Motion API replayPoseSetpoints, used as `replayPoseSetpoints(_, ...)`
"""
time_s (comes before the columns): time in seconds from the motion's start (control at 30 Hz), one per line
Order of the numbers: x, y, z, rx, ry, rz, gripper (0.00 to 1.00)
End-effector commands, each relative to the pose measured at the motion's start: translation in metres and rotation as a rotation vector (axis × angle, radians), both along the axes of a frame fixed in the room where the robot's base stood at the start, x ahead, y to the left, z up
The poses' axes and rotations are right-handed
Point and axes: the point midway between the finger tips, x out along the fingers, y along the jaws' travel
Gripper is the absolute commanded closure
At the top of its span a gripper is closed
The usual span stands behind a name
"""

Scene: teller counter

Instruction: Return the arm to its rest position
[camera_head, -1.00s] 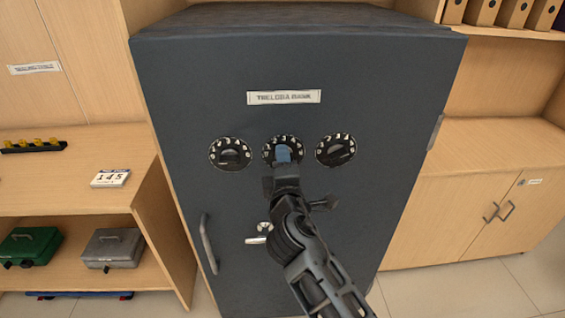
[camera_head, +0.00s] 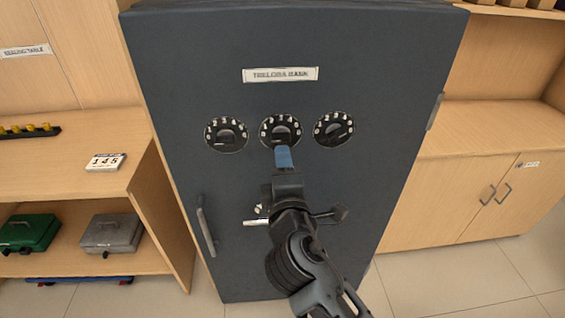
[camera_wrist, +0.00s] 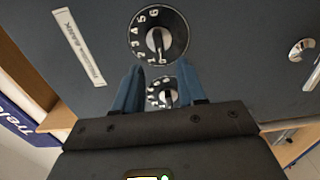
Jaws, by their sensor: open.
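My gripper (camera_head: 284,157) is open in the head view, its blue fingertips just below the middle dial (camera_head: 281,130) of the dark safe (camera_head: 180,100). In the wrist view its two blue fingers (camera_wrist: 159,92) stand apart with nothing held. A numbered dial (camera_wrist: 158,36) shows beyond the fingertips, and another, smaller dial (camera_wrist: 162,92) is seen through the gap between them. The left dial (camera_head: 226,134) and right dial (camera_head: 333,129) are also in the head view. My arm runs down to the lower right and hides part of the safe door.
A silver lever (camera_head: 256,222) and a long door handle (camera_head: 206,232) stick out from the safe near my wrist. Shelves with a green box (camera_head: 28,233) and a grey box (camera_head: 111,233) stand at left. A wooden cabinet (camera_head: 470,190) is at right.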

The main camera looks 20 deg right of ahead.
Motion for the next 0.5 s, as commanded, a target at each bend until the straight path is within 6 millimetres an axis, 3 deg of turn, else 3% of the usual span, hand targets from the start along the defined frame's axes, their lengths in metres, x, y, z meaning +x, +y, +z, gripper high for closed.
replayPoseSetpoints(0.27, -0.003, 0.000, -0.004, 0.010, 0.004, 0.005, 0.60)
replayPoseSetpoints(0.37, -0.017, -0.001, -0.019, 0.053, 0.021, 0.026, 0.60)
replayPoseSetpoints(0.5, -0.062, -0.001, -0.056, 0.193, 0.059, 0.084, 0.60)
